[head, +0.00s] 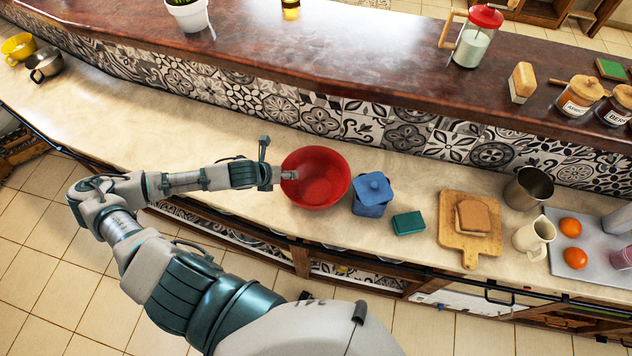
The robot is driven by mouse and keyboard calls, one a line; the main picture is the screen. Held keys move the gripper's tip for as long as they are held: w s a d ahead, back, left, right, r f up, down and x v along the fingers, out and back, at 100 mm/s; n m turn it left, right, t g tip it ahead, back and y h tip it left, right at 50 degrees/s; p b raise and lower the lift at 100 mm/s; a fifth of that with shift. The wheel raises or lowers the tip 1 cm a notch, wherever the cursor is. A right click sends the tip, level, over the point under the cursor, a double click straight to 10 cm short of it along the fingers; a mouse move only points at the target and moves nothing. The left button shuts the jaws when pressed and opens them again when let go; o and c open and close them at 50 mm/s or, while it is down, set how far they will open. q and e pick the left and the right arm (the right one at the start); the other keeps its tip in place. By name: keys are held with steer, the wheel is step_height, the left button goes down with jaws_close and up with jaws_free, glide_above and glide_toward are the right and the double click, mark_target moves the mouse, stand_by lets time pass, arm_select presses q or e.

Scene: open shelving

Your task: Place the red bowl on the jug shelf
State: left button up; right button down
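The red bowl (322,186) stands upright and looks empty on the beige counter, near the middle of the head view. My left gripper (283,174) reaches in from the left, and its tip overlaps the bowl's left rim. Whether its fingers are closed on the rim is not clear. My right gripper is not in view. A glass jug with a red lid (472,48) stands on the raised dark wooden shelf (330,48) behind the counter. A cream jug (534,238) and a metal pitcher (529,188) stand on the lower counter at the right.
A blue lidded container (373,195) stands close to the bowl's right. Beyond it are a green box (409,223) and a cutting board with bread (488,245). A potted plant (188,12) stands on the raised shelf, whose middle stretch is clear. A patterned tile wall (345,112) separates both levels.

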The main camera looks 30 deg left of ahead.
arm_select(q)
steer(key=x, duration=0.3)
steer(key=a+x, duration=0.1)
steer(key=shift+w+f, duration=0.1)
steer(key=shift+f, duration=0.4)
steer(key=shift+w+d+f, duration=0.15)
steer(key=shift+d, duration=0.3)
steer(key=shift+c, duration=0.7)
steer(key=c, duration=0.8)
jaws_close()
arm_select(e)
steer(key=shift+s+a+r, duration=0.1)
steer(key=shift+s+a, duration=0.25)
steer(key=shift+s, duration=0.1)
